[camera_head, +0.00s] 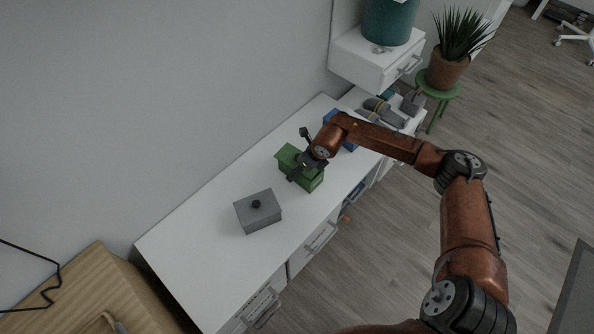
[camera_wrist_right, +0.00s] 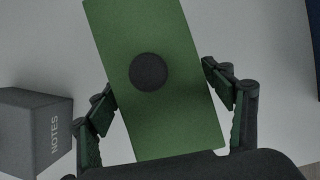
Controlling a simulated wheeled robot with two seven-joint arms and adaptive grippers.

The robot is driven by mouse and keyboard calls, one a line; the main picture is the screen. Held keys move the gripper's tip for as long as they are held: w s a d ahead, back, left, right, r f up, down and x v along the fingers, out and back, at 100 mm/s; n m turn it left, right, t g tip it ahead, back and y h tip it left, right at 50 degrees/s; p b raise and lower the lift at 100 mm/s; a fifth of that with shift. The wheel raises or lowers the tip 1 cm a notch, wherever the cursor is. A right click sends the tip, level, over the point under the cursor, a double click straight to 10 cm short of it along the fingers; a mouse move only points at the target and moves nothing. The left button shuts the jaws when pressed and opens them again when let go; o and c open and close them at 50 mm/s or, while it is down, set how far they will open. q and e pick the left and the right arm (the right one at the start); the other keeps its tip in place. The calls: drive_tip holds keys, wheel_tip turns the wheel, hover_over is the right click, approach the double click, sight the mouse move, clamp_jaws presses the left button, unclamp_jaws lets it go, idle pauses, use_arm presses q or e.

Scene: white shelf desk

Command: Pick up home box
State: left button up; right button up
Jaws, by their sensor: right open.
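A green box (camera_head: 310,184) with a dark round knob on its lid stands on the white desk (camera_head: 190,240). It fills the middle of the wrist view (camera_wrist_right: 180,115); no label on it is readable. My right gripper (camera_head: 300,157) is over this box, open, with one finger on each side of it in the wrist view (camera_wrist_right: 160,95). I cannot tell whether the fingers touch it. A grey box (camera_head: 258,218) with a dark knob stands to its left; it reads NOTES in the wrist view (camera_wrist_right: 38,125). My left gripper is out of view.
A blue box (camera_head: 350,147) sits beyond the green one, partly hidden by my right arm. A white drawer unit (camera_head: 372,62) bearing a teal container (camera_head: 390,22) stands at the far end. The desk between the grey box and its near left end is clear.

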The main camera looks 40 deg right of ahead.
drive_tip(key=shift+w+f, duration=0.1)
drive_tip(key=shift+c, duration=0.3)
drive_tip(key=c, duration=1.4)
drive_tip(key=shift+c, duration=0.2)
